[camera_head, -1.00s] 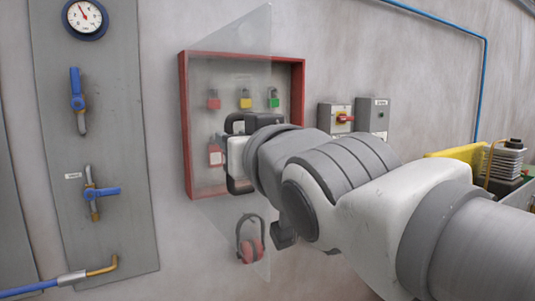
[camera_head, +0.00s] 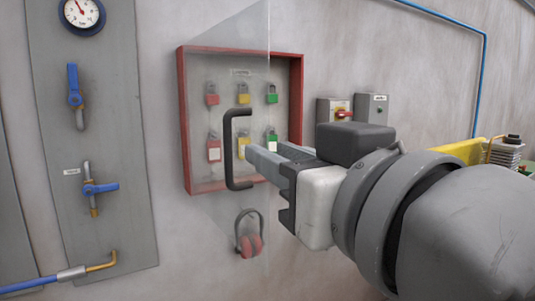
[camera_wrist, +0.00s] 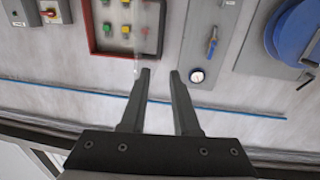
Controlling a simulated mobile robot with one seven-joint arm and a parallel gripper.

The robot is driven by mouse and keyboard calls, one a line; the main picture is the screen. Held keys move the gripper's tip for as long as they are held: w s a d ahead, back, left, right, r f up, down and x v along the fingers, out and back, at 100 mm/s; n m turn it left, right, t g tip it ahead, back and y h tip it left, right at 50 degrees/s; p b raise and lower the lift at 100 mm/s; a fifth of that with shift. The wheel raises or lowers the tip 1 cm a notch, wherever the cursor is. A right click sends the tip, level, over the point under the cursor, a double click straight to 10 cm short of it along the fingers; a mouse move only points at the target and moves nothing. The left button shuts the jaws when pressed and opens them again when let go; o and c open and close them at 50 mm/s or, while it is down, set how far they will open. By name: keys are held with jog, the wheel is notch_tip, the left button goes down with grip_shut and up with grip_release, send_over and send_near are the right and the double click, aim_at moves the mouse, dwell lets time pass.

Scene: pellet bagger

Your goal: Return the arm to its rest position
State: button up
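My gripper (camera_head: 268,160) is in the middle of the head view, in front of the red-framed padlock cabinet (camera_head: 184,110). Its two grey fingers point left, towards the black handle (camera_head: 230,150) on the cabinet's clear door (camera_head: 240,40). In the head view the fingertips overlap or lie close to the handle; I cannot tell whether they touch it. In the wrist view the gripper (camera_wrist: 160,72) shows two fingers apart with nothing between them. The clear door stands swung open from the cabinet.
Several coloured padlocks hang in the cabinet. Red ear defenders (camera_head: 250,245) hang below. A valve panel (camera_head: 120,200) with blue levers and a gauge (camera_head: 82,14) is at left. Switch boxes (camera_head: 372,106) are right of the cabinet. Yellow equipment (camera_head: 465,151) stands at far right.

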dwell(0.3)
jog(key=w+d+f+m+g+h+p, duration=0.35)
jog(key=d+f+g+h+p, duration=0.45)
jog(key=f, duration=0.5)
jog(key=s+d+f+m+g+p, duration=0.1)
jog(key=s+d+f+g+p, duration=0.1)
jog(key=s+d+f, duration=0.2)
jog(key=shift+d+f+g+y+p, duration=0.3)
jog(key=shift+d+f+g+p, duration=0.1)
jog(key=shift+f, duration=0.45)
